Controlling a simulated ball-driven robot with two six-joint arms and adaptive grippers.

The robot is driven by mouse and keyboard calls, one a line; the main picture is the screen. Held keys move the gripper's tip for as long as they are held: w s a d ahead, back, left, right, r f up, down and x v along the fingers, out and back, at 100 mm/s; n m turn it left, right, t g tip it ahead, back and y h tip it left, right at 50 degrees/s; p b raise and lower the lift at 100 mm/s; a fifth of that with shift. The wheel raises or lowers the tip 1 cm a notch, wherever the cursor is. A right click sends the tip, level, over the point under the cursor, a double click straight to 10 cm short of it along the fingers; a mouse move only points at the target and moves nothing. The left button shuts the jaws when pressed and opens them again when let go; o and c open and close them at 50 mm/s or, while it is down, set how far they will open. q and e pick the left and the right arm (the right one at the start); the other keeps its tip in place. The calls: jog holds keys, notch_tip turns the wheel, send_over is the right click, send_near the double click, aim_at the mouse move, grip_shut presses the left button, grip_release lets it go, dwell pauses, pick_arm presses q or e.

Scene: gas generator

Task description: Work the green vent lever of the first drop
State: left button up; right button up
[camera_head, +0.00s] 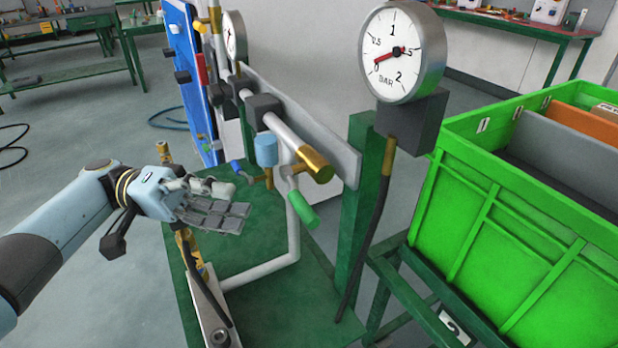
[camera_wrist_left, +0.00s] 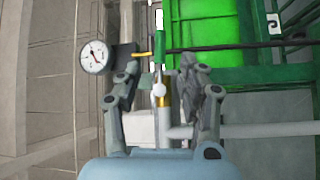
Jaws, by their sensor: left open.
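The green vent lever (camera_head: 303,210) hangs tilted below the brass end (camera_head: 314,164) of the grey pipe in the head view. In the left wrist view the green lever (camera_wrist_left: 160,50) stands upright in the picture, just beyond the gap between the fingers. My left gripper (camera_head: 236,203) is open and empty, to the left of the lever and apart from it. It also shows in the left wrist view (camera_wrist_left: 158,84), with its fingers spread. A light blue cylindrical part (camera_head: 265,149) and a small blue handle (camera_head: 236,166) sit on the pipework. My right gripper is out of view.
A pressure gauge (camera_head: 403,52) on a dark block stands right of the lever, with a black hose (camera_head: 375,225) below. A green crate (camera_head: 525,235) fills the right side. A white pipe (camera_head: 262,272) bends low over the green base. Open floor lies left.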

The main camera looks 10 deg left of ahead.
aim_at(304, 202)
pick_arm(q)
jog(key=d, duration=0.2)
jog(key=d+p, duration=0.1)
jog(key=d, duration=0.1)
jog(key=shift+w+r, duration=0.15)
jog(key=shift+r, duration=0.25)
jog(key=d, duration=0.2)
jog(key=d+p, duration=0.1)
jog(key=d, duration=0.1)
jog(key=s+d, duration=0.1)
jog(key=d, duration=0.1)
jog(key=shift+d+r+p, duration=0.15)
jog(key=shift+d+p, duration=0.15)
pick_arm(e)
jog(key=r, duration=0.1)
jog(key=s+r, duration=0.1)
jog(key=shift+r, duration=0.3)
pick_arm(q)
grip_shut()
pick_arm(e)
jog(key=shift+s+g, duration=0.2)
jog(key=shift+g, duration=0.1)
